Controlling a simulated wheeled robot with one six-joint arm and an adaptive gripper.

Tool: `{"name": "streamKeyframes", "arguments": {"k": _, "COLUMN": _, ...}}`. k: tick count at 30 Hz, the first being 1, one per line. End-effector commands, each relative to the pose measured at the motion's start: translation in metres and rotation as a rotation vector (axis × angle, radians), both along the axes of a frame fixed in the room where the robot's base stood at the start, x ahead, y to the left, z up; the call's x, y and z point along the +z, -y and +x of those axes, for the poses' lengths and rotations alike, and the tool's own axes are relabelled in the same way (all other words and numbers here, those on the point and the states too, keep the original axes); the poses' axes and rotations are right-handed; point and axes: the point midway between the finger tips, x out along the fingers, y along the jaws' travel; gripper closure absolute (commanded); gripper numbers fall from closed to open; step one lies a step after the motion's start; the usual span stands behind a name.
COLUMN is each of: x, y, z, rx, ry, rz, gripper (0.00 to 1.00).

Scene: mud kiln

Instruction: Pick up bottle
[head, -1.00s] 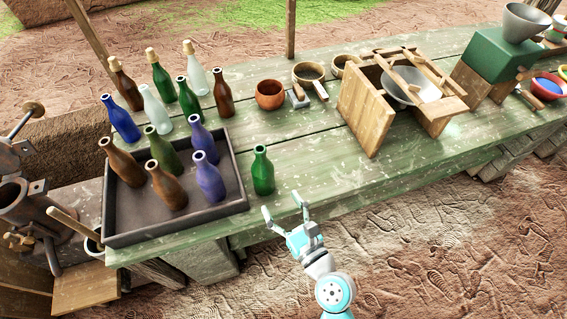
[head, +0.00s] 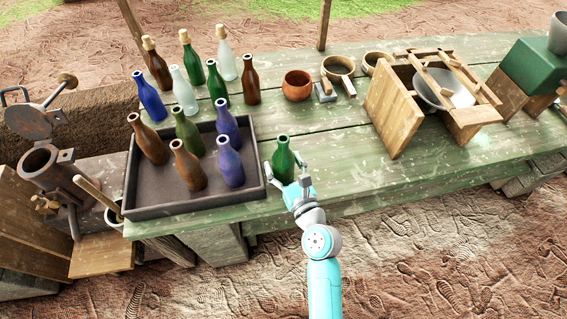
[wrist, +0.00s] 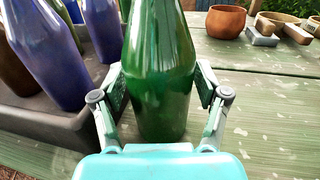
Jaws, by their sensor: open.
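A green bottle (head: 284,160) stands upright on the table, just right of the dark tray. My gripper (head: 286,175) is at this bottle, low on its body. In the wrist view the green bottle (wrist: 161,75) stands between the two open fingers of my gripper (wrist: 161,95). One finger is on each side of it; I cannot tell whether either touches the glass. The bottle's top is cut off in the wrist view but shows in the head view.
The dark tray (head: 196,204) with several brown, green and blue bottles is close on the left. More bottles, some corked, stand behind it. A clay bowl (head: 297,86) and a wooden frame (head: 396,112) stand farther back and right. The table (head: 350,170) is clear right of the green bottle.

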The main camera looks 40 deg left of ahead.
Motion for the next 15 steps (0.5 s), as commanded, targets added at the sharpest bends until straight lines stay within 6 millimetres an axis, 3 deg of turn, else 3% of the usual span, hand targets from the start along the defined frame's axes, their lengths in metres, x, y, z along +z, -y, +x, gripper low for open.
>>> {"name": "streamKeyframes", "arguments": {"k": 6, "x": 0.0002, "y": -0.0005, "z": 0.0004, "rx": 0.0, "ry": 0.0, "rz": 0.0, "gripper": 0.26}}
{"name": "streamKeyframes", "arguments": {"k": 12, "x": 0.0002, "y": -0.0003, "z": 0.0003, "rx": 0.0, "ry": 0.0, "rz": 0.0, "gripper": 0.76}}
{"name": "streamKeyframes", "arguments": {"k": 14, "x": 0.0007, "y": -0.0003, "z": 0.0004, "rx": 0.0, "ry": 0.0, "rz": 0.001, "gripper": 0.76}}
{"name": "streamKeyframes", "arguments": {"k": 15, "x": 0.0007, "y": -0.0003, "z": 0.0004, "rx": 0.0, "ry": 0.0, "rz": 0.001, "gripper": 0.82}}
